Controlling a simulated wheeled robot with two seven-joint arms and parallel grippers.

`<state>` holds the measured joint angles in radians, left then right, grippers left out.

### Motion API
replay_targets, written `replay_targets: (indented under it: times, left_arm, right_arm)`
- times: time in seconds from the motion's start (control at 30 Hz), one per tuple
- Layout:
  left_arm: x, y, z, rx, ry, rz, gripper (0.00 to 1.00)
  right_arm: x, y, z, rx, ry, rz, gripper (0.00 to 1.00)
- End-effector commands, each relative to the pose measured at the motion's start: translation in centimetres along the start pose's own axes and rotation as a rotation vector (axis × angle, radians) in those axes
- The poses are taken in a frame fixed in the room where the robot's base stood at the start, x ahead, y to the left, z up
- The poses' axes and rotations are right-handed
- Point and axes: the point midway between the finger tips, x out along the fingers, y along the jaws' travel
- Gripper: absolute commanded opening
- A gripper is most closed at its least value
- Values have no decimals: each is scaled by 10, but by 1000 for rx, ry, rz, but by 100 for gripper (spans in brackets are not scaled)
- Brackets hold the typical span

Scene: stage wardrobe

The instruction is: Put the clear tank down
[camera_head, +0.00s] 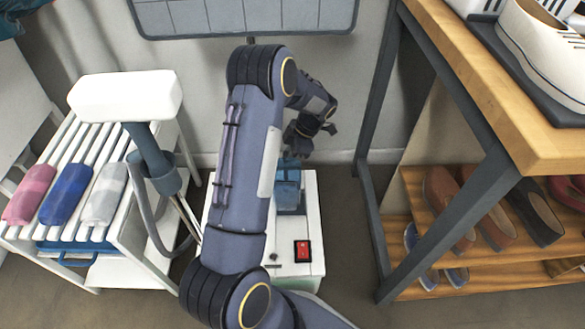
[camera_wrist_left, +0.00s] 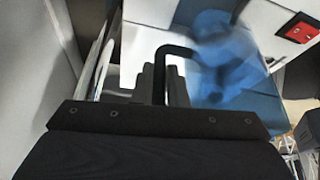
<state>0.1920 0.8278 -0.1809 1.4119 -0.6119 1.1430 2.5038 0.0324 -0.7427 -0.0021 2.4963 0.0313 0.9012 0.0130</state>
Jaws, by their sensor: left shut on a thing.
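The clear tank (camera_head: 288,188) is a see-through blue box. In the head view it is at the white steamer base (camera_head: 308,215), below my left gripper (camera_head: 291,155). My left gripper is shut on the tank at its top. In the left wrist view the blue tank (camera_wrist_left: 215,60) is beyond the dark fingers, next to a white housing with a red switch. My left arm hides part of the base and the tank's left side. I cannot tell whether the tank rests on the base or hangs just above it. My right gripper is not in view.
A white slatted rack (camera_head: 75,180) with rolled cloths and a white padded head on a post stands left. A wooden table (camera_head: 500,90) with dark metal legs and shoe shelves stands right. A grey board (camera_head: 245,15) is behind. Some floor shows between base and table.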

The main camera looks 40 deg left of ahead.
Motion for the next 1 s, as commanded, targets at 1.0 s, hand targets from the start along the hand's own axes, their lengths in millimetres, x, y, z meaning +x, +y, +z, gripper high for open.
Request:
replay_targets:
  times: [1.0]
  left_arm:
    - [42,10,34,0,0,1,25]
  right_arm:
    - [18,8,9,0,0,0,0]
